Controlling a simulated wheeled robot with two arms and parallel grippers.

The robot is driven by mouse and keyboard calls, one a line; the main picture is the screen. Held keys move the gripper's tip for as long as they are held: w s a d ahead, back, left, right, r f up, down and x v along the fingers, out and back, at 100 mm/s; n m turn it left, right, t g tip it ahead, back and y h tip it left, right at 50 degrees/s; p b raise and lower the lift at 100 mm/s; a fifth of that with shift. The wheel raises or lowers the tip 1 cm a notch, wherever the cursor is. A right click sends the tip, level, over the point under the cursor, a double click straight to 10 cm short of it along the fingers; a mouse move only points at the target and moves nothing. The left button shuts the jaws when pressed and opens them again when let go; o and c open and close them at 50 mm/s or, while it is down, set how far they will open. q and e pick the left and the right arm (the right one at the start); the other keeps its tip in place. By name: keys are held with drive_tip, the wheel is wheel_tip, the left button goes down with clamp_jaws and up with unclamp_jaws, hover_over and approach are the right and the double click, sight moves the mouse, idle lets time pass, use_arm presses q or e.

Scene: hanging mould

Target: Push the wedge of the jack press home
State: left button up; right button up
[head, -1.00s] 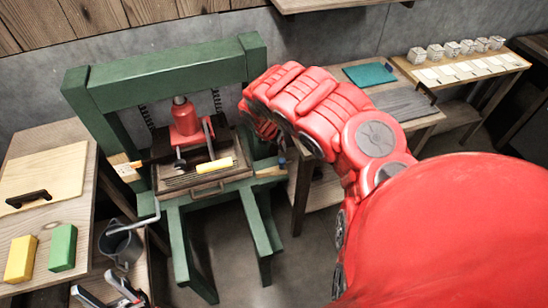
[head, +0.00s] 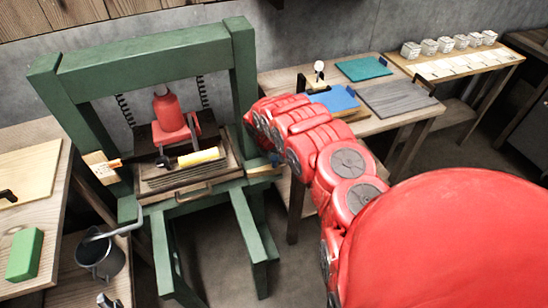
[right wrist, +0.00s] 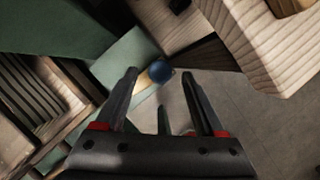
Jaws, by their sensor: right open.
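The green jack press (head: 150,62) stands at the left centre in the head view, with a red jack (head: 168,112) in its frame. A pale wooden wedge (head: 262,170) with a blue end sticks out at the right of the press bed. In the right wrist view the wedge (right wrist: 155,73) and its dark blue round end (right wrist: 182,82) show just beyond my right fingertips. My right gripper (right wrist: 160,76) is open and empty. In the head view its fingers are hidden behind my red arm. I cannot tell whether they touch the wedge. My left gripper is out of view.
Another pale wooden piece (head: 100,168) is at the press's left side. A slatted tray with a yellow bar (head: 198,157) lies under the jack. A grey can (head: 100,258) and a green block (head: 25,254) are at left. A wooden table (head: 398,123) stands at right.

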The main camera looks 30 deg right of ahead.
drive_tip(key=shift+x, duration=0.95)
clamp_jaws()
idle(0.9)
